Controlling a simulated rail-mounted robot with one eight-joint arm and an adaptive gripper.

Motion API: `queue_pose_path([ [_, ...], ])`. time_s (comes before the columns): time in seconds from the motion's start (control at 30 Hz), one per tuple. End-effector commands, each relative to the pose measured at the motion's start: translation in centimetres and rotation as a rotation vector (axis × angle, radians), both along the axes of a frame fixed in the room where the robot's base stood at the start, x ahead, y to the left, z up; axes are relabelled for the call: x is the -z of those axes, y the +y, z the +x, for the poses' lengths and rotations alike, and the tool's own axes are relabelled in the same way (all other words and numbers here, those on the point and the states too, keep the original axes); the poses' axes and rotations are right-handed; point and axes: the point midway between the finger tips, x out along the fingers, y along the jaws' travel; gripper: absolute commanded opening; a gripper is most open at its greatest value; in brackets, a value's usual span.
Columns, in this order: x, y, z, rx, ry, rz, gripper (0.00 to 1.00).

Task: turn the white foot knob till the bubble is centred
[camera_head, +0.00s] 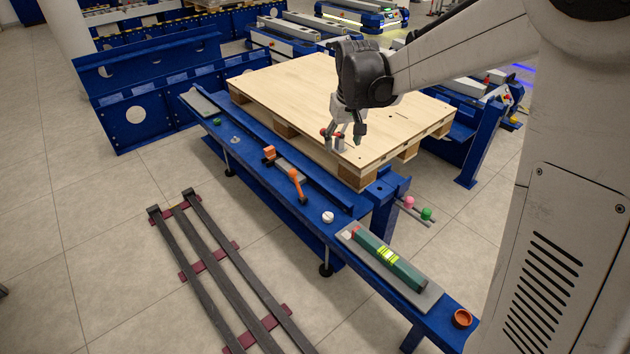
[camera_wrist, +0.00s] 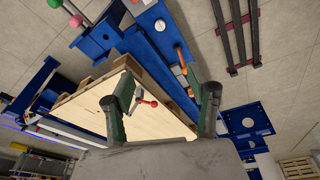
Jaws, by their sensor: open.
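The white foot knob (camera_head: 328,217) is a small round knob on the blue beam, between the orange lever and the spirit level; it also shows near the top of the wrist view (camera_wrist: 160,25). The green spirit level (camera_head: 404,270) lies on a grey plate at the beam's near end. Its yellow-green vial (camera_head: 388,256) faces up, but the bubble is too small to place. My gripper (camera_head: 348,126) is open above the wooden pallet, behind and apart from the knob. Its two fingers (camera_wrist: 161,108) stand wide apart in the wrist view.
The pallet (camera_head: 290,86) lies behind the beam. An orange lever (camera_head: 296,184) stands left of the knob. Pink (camera_head: 409,202) and green (camera_head: 426,214) knobs stick out right.

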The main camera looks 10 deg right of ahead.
Motion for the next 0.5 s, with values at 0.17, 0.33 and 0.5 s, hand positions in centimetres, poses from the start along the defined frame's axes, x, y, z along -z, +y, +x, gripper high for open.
queue_pose_path([
  [0.17, 5.5, 0.0, 3.8, -0.018, 0.049, -0.004, 0.53],
  [0.33, 10.9, 0.0, 6.8, -0.035, 0.096, -0.007, 0.53],
  [0.5, 16.9, 0.0, 9.3, -0.053, 0.143, -0.009, 0.53],
])
